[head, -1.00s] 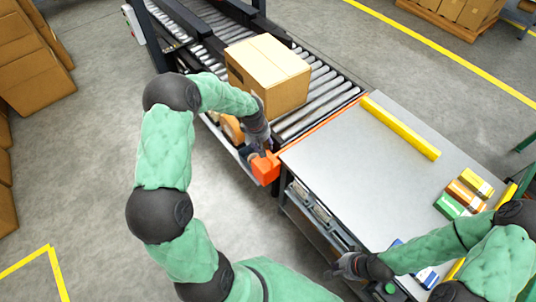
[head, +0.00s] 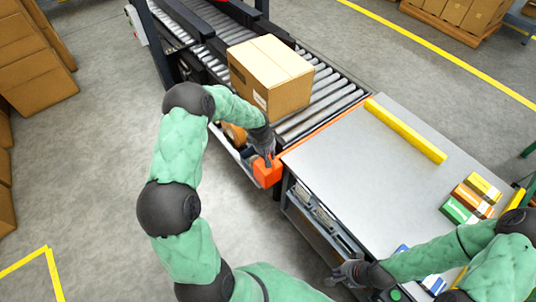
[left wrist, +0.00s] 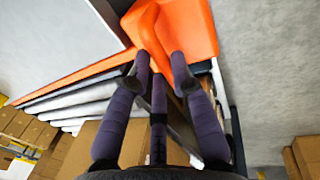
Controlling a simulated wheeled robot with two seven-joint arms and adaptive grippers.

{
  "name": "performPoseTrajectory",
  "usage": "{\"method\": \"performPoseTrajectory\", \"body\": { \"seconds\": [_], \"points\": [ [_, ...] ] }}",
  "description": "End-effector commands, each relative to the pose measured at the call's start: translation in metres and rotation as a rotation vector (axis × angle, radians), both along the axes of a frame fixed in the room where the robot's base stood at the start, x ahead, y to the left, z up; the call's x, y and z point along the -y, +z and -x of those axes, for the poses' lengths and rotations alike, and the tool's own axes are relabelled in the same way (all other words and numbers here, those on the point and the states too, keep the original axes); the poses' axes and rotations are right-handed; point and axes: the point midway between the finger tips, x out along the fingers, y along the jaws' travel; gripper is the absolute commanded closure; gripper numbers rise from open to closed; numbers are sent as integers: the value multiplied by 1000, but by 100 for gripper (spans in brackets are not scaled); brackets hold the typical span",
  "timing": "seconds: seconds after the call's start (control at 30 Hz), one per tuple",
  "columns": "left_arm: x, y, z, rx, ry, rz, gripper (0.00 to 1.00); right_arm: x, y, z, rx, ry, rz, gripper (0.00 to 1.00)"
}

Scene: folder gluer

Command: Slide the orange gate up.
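The orange gate (head: 325,126) is a thin low strip between the roller conveyor and the grey table. A chunky orange block (head: 267,174) is at its near end. My left gripper (head: 268,157) is at the top of this block. In the left wrist view the left gripper's fingertips (left wrist: 160,62) are apart, with a raised orange ridge (left wrist: 148,32) of the block between them. Whether they press on it I cannot tell. My right gripper (head: 340,276) is low by the table's near side, away from the gate, its fingers too small to read.
A cardboard box (head: 270,75) sits on the roller conveyor (head: 325,95) just behind the gate. The grey table (head: 365,165) carries a yellow bar (head: 405,130) and several small coloured boxes (head: 472,197). Its middle is clear.

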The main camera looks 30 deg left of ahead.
Motion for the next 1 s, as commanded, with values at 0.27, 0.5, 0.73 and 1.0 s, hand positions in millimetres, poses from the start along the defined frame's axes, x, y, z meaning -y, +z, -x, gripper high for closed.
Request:
{"method": "performPoseTrajectory", "body": {
  "seconds": [0.27, 0.5, 0.73, 1.0],
  "points": [
    [0, 2, 0, 0, 1, 0, 100, 0, 1, 0, 0, 0, 0, 100],
    [0, 34, -1, 3, 1, -1, 100, 0, 19, 0, 0, 0, 0, 100],
    [0, 58, -1, 3, 1, -1, 100, 0, 31, 0, 0, 0, 0, 100],
    [-1, 58, -2, 6, 2, -2, 72, 0, 29, 0, 0, 0, 0, 100]
  ]
}}
